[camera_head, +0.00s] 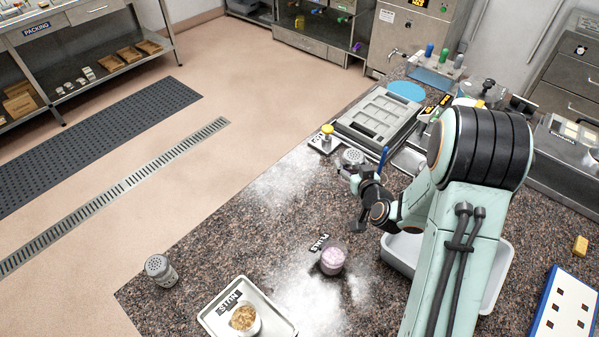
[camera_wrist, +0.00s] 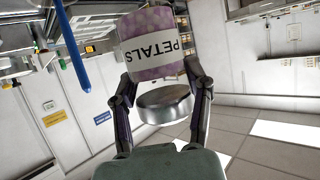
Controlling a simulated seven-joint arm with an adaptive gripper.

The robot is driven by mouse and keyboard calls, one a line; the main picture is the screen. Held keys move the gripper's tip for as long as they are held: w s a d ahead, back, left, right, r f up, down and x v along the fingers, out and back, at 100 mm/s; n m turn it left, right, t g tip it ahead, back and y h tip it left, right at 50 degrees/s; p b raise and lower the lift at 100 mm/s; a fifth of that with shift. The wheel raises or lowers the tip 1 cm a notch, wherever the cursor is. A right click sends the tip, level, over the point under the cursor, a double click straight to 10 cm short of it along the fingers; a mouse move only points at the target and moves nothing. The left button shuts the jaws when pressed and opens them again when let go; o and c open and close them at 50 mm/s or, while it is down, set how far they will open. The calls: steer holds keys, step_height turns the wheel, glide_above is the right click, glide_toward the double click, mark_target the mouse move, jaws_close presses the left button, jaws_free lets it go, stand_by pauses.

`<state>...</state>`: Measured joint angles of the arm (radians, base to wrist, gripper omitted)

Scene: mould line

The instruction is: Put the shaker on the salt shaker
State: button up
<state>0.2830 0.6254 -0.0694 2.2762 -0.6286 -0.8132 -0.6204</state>
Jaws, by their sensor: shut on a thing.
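My gripper (camera_wrist: 162,75) is shut on a shaker (camera_wrist: 153,45) with a purple patterned body and a white PETALS label. A grey metal round part (camera_wrist: 165,104) of it shows between the fingers. In the head view, the perforated grey top of the held shaker (camera_head: 352,156) shows at my gripper (camera_head: 356,168), over the counter near the back left edge; the arm hides part of it. Another shaker (camera_head: 160,270), with a perforated grey top, stands upright at the front left of the counter, well apart from my gripper. I cannot read its label.
A pink-filled jar (camera_head: 332,260) stands on the white-dusted counter. A labelled tray (camera_head: 213,316) with a small bowl (camera_head: 244,320) lies at the front. A yellow-topped item (camera_head: 327,132) and a grey mould (camera_head: 377,116) are near the held shaker.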

steer(key=shift+s, duration=0.15)
steer(key=shift+s+d+f+m+h, duration=0.1)
steer(key=shift+d+f+m+h, duration=0.4)
steer(key=shift+d+h, duration=0.2)
steer(key=shift+a, duration=0.4)
steer(key=s+a+r+n+g+y, duration=0.1)
steer(key=s+a+n+y, duration=0.1)
steer(key=a, duration=0.8)
steer(key=s+a+r+n+y, duration=0.1)
steer(key=a+n+y, duration=0.15)
steer(key=a, duration=0.75)
steer(key=s+a+r+n+g+y, duration=0.1)
steer(key=s+a+r+n+y, duration=0.15)
steer(key=a, duration=0.85)
steer(key=n+g+y, duration=0.3)
steer(key=n+y, duration=0.1)
glide_above(156, 264)
step_height(156, 264, down, 7)
steer(key=shift+a+f, duration=0.1)
steer(key=shift+f, duration=0.15)
